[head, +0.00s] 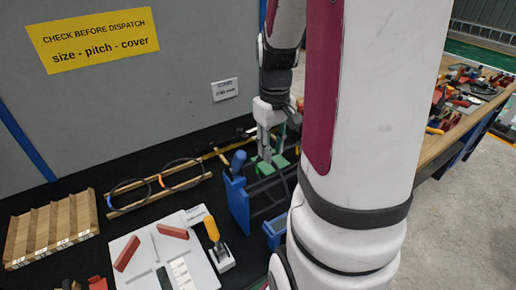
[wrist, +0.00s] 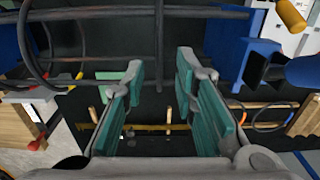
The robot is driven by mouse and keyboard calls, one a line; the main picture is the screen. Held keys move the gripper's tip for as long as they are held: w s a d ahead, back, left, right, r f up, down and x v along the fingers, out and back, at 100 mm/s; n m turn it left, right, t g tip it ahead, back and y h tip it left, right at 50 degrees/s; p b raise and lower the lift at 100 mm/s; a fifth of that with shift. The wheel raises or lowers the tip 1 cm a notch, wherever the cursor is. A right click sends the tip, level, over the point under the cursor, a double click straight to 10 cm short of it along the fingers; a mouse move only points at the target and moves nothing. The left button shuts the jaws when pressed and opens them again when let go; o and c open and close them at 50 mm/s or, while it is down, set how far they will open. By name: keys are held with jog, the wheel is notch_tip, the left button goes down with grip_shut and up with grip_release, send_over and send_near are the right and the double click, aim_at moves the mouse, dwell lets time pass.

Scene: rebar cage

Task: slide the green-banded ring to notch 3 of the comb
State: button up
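My gripper (head: 270,160) points down over the dark bar cage in the head view. In the wrist view its two teal-padded fingers (wrist: 155,100) stand well apart, with nothing held between them. Dark cage bars (wrist: 205,12) cross beyond the fingertips. A large dark ring (wrist: 24,50) curves around the bars at the left of the wrist view, apart from the fingers. I cannot make out a green band on it. A pale green piece (wrist: 110,75) shows partly behind the left finger. I cannot identify the comb or its notch numbers with certainty.
Blue supports (head: 238,205) flank the cage. Two dark rings with blue and orange bands (head: 182,173) lie on wooden rails. A notched wooden block (head: 52,230) and a pale board (head: 150,252) with red pieces lie left. A yellow-handled tool (head: 212,230) stands nearby. A grey panel rises behind.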

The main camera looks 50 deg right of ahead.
jog(key=shift+f, duration=1.4)
grip_shut()
jog(key=shift+w+a+p, duration=0.15)
jog(key=shift+a+p, duration=0.2)
jog(key=shift+a, duration=0.15)
grip_release()
jog(key=shift+r, duration=0.1)
